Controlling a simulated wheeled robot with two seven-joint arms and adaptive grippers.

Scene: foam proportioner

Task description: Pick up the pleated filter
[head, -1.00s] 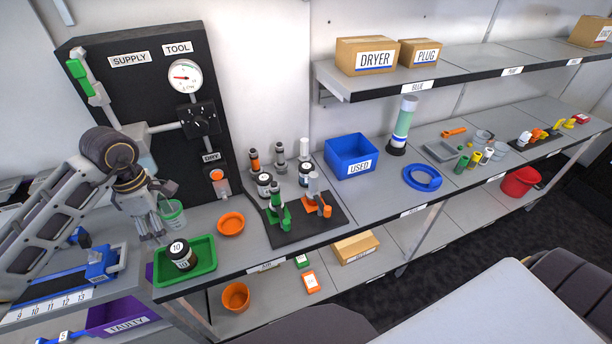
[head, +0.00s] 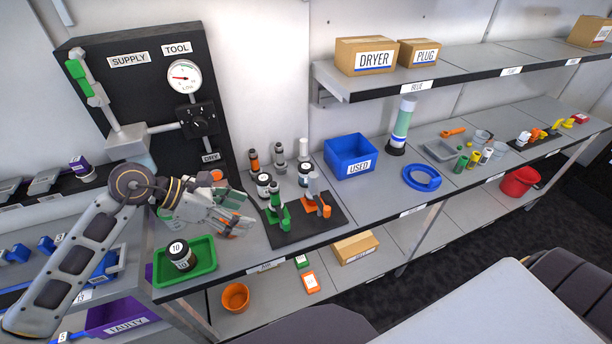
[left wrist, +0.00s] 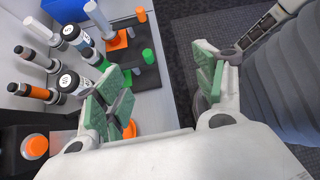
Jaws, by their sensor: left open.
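No part is labelled as the pleated filter. A plain white upright cylinder (head: 303,150) in the back row on the bench may be it, but I cannot make out pleats. It also appears at the upper left of the left wrist view (left wrist: 38,29). My left gripper (head: 238,212) is open and empty, above the bench between the green tray and the black clamp board. My right gripper is not in view.
The black board (head: 285,236) holds green and orange clamps. A green tray (head: 205,270) holds a jar. The blue bin (head: 350,144) stands right. The bench's front edge is near.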

